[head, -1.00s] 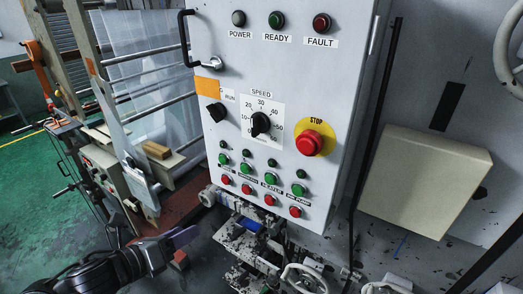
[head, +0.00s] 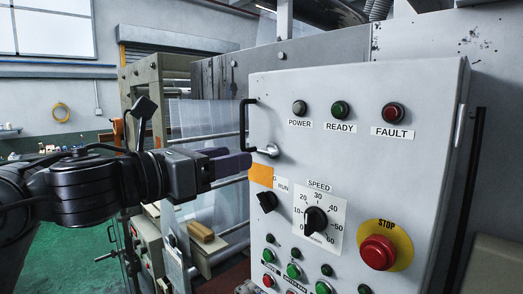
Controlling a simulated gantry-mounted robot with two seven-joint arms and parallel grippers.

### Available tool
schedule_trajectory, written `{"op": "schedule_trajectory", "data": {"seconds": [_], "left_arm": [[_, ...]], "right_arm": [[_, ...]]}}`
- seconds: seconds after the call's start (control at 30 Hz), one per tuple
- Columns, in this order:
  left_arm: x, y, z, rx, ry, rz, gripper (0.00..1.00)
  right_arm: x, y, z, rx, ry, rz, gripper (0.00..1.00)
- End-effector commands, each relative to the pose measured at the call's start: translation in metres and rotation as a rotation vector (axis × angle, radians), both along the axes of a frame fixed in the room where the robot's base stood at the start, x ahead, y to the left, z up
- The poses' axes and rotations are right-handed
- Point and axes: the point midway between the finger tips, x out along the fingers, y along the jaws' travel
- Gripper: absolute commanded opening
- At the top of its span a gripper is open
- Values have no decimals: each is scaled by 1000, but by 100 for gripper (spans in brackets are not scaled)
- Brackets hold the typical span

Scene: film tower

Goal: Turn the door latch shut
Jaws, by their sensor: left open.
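The door latch (head: 268,151) is a small silver turn handle on the left edge of the grey cabinet door (head: 370,120), just below the black pull handle (head: 243,122). Its lever points left-to-right, with the round knob end at the right. My left gripper (head: 238,160) comes in from the left with its purple fingers beside the door's left edge, close to the latch. It is open, and nothing shows between the fingers. I cannot tell whether a fingertip touches the latch. My right gripper is out of view.
An orange label (head: 261,175) and a black run switch (head: 267,201) sit just below the latch. The speed dial (head: 314,219) and the red stop button (head: 378,252) are lower right on the door. Film rollers stand behind my left gripper.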

Motion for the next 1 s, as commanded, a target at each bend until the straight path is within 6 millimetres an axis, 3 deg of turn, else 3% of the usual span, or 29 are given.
{"op": "schedule_trajectory", "data": {"seconds": [0.43, 0.97, 1.0], "left_arm": [[47, -50, 1, -1, 4, -2, 53], [57, -60, -1, 0, 3, 0, 53], [57, -60, -1, 0, 3, 0, 47]], "right_arm": [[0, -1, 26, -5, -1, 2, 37], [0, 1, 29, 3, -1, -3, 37], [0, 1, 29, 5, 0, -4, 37]]}}
